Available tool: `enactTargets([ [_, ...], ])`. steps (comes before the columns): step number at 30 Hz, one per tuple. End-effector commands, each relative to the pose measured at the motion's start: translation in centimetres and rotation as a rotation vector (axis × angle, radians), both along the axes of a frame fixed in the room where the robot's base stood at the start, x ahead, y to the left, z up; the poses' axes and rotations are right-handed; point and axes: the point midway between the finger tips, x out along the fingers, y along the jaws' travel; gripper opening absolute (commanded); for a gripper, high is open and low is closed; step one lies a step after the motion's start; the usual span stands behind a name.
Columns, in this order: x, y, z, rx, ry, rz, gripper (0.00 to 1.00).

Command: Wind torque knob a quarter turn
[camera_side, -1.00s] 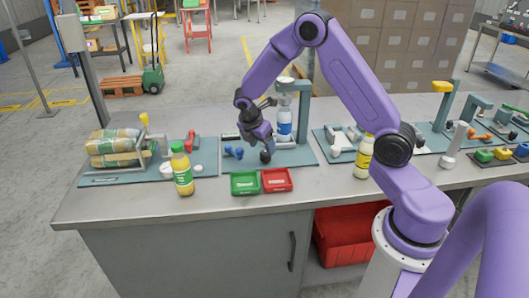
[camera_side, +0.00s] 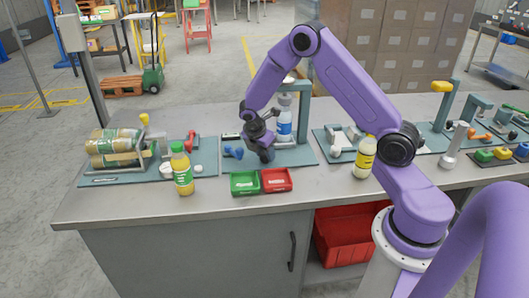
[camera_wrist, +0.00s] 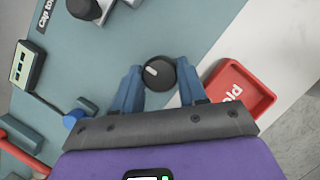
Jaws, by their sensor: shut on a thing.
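The torque knob (camera_wrist: 160,75) is a round black knob with a short white mark, seen from above in the wrist view. It stands on the teal base plate (camera_wrist: 190,25). My gripper (camera_wrist: 159,70) has its two blue fingers on either side of the knob, shut on it. The white mark points toward the upper left of the wrist view. In the side view my gripper (camera_side: 265,151) is down at the front of the middle station, and it largely hides the knob there.
A red tray (camera_side: 277,180) and a green tray (camera_side: 245,183) sit just in front. A bottle with a blue label (camera_side: 285,125) stands in the station behind my gripper. A blue-handled part (camera_side: 233,152) lies to the left. A yellow bottle (camera_side: 182,170) stands further left.

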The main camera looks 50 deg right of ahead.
Motion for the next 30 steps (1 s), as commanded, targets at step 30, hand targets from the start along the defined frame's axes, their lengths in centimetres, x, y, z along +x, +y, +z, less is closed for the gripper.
enactTargets([
  [30,0.46,-0.08,0.05,-0.001,0.000,-0.682,0.11],
])
